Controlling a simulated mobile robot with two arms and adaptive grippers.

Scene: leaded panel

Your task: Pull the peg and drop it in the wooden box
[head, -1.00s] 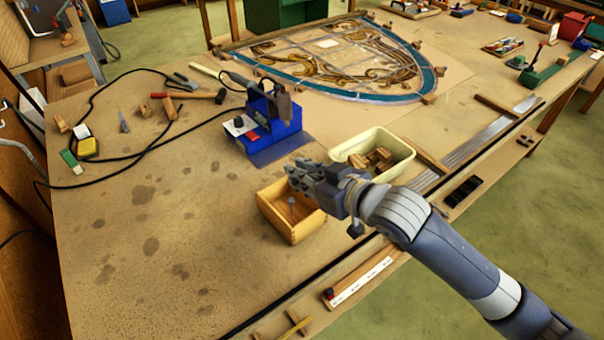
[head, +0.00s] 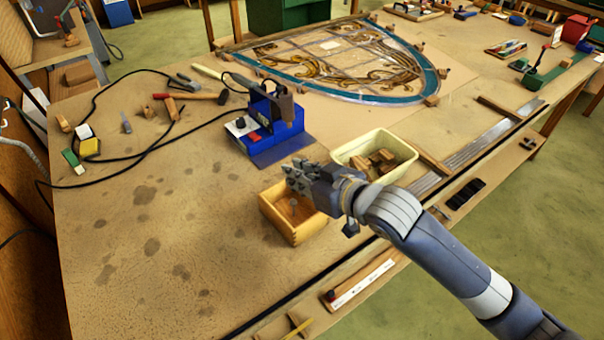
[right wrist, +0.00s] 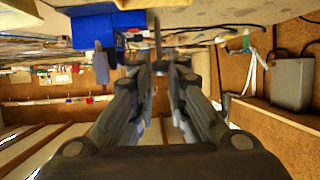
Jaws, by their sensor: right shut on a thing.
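The wooden box (head: 295,236) is a small open-topped box near the table's front edge. My right gripper (head: 298,178) is above its back right part, coming in from the right. In the right wrist view its fingers (right wrist: 160,70) are closed on a thin dark peg (right wrist: 158,36), which sticks out past the fingertips. In the head view a small grey nail-like peg end (head: 294,204) shows below the fingers, against the box's inside. I cannot tell whether it touches the box floor. My left gripper is not in view.
A cream tub (head: 404,170) with wooden blocks stands just right of the gripper. A blue tool stand (head: 262,142) is behind the box. The leaded panel (head: 340,65) lies at the back. Bare table (head: 190,250) lies left of the box.

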